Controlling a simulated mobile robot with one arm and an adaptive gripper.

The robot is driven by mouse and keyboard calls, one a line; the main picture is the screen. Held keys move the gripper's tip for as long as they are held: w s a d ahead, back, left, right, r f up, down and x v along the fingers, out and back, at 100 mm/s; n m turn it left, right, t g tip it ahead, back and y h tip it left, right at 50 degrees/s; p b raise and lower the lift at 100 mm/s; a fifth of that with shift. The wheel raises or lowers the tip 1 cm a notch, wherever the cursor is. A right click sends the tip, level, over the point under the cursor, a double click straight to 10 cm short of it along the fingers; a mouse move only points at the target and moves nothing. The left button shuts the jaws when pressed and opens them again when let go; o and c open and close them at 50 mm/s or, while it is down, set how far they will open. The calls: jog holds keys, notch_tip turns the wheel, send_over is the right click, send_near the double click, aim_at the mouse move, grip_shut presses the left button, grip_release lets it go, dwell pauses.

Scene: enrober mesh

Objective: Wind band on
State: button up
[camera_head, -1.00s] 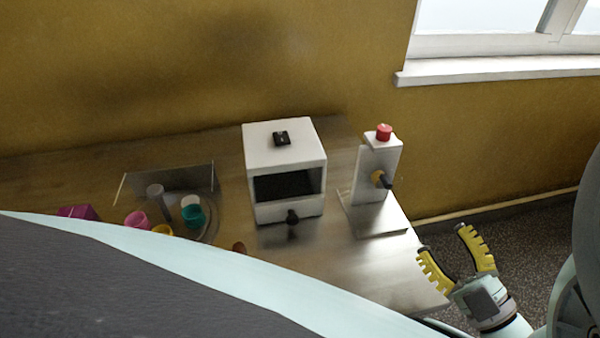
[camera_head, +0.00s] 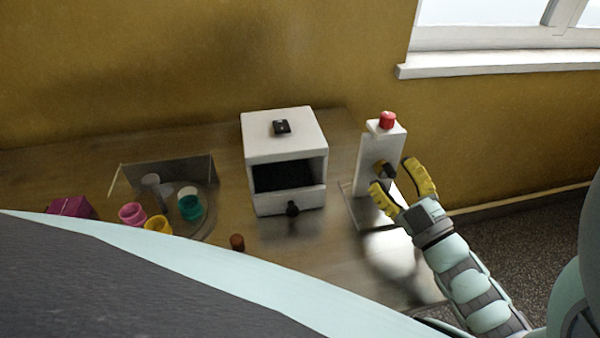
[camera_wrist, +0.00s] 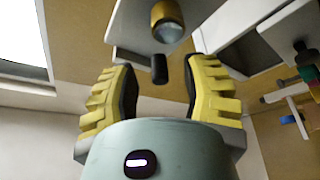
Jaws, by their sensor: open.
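A white upright stand (camera_head: 378,155) with a red button (camera_head: 387,120) on top stands at the right of the table. A dark crank-like handle (camera_head: 385,170) sticks out from its front. In the wrist view the handle (camera_wrist: 159,69) hangs below a brass-coloured round hub (camera_wrist: 167,22). My gripper (camera_head: 403,182) is open, its yellow ribbed fingers in front of the stand. In the wrist view the gripper (camera_wrist: 160,88) has the handle between and beyond its fingertips, with gaps on both sides. I see nothing between the fingers that is clearly held. The belt in the enrober box (camera_head: 284,136) is a dark patch.
Left of the stand, the white box has a dark front knob (camera_head: 292,209). Pink (camera_head: 132,214), yellow (camera_head: 158,225) and teal (camera_head: 191,207) cups stand at the left near a clear panel. A small brown piece (camera_head: 237,242) lies between. The table's right edge is near my arm.

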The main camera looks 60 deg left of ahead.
jog(key=shift+a+r, duration=0.15)
jog(key=shift+a, duration=0.35)
jog(key=shift+c, duration=0.3)
jog(key=shift+d, duration=0.1)
grip_shut()
